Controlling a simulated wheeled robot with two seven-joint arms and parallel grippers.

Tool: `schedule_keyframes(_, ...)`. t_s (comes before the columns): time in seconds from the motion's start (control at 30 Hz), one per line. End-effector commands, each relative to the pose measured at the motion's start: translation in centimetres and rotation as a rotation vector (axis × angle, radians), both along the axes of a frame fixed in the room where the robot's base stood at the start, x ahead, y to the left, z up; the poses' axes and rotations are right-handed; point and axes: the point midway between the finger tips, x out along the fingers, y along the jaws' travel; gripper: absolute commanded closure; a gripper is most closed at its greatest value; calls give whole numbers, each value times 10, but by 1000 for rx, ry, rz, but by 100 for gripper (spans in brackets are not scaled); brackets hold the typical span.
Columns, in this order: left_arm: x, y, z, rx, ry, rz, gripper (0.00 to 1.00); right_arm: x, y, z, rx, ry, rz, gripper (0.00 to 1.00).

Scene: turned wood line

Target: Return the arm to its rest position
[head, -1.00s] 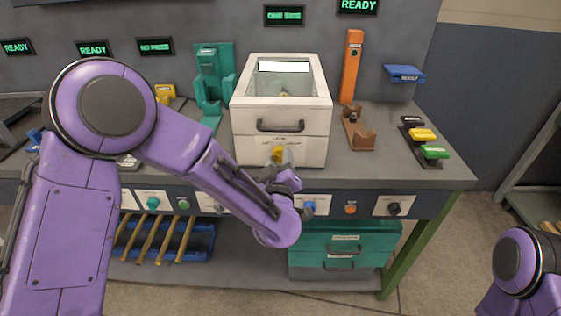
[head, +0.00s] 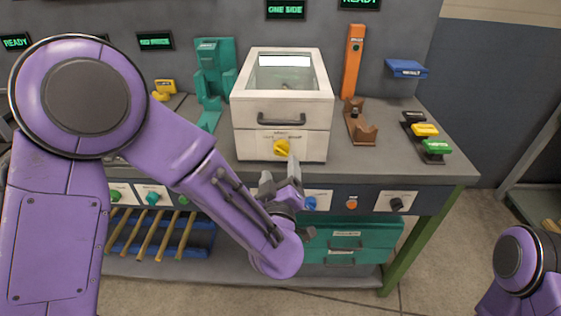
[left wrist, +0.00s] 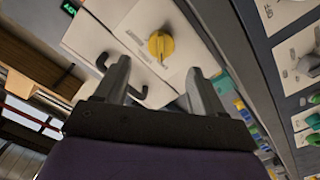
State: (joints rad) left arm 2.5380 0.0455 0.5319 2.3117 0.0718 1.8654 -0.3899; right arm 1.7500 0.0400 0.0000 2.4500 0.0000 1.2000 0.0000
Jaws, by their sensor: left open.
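My left gripper (head: 280,178) is in front of the white box machine (head: 282,108), just below and short of its yellow knob (head: 282,147). The left wrist view shows its two grey fingers (left wrist: 162,85) spread apart with nothing between them. The yellow knob (left wrist: 161,45) lies beyond the fingertips there, apart from them. My left arm is bent, with a large purple elbow at the left of the head view. Of my right arm only a purple link shows at the lower right; its gripper is out of frame.
The workbench (head: 380,172) has a row of knobs on its front edge. A teal fixture (head: 215,75), an orange post (head: 352,62), a brown cradle (head: 360,124) and coloured blocks (head: 425,131) stand around the box. Teal drawers (head: 350,240) and a blue rack (head: 200,240) sit below.

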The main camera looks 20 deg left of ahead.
Motion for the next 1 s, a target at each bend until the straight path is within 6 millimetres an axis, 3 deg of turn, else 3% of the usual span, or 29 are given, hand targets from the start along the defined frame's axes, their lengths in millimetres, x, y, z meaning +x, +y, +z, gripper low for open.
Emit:
schedule_keyframes(0.1,-22,-7,-1,1,-1,-2,31,0,0,-5,0,0,0,57)
schedule_keyframes(0.23,-34,-10,0,0,-1,1,31,0,0,-6,0,0,0,57)
schedule_keyframes(0.73,-36,-11,0,-10,0,-2,31,0,0,-5,0,0,0,57)
schedule_keyframes(0.8,-34,-21,-6,-32,22,-56,31,0,0,-5,0,0,0,57)
schedule_keyframes(0.87,-29,-23,-21,-35,79,-122,31,0,0,-5,0,0,0,57)
schedule_keyframes(0.93,-31,-6,-78,-23,247,-163,31,0,0,-6,0,0,0,57)
schedule_keyframes(1.0,-46,15,-138,-15,422,-175,31,0,0,-5,0,0,0,57)
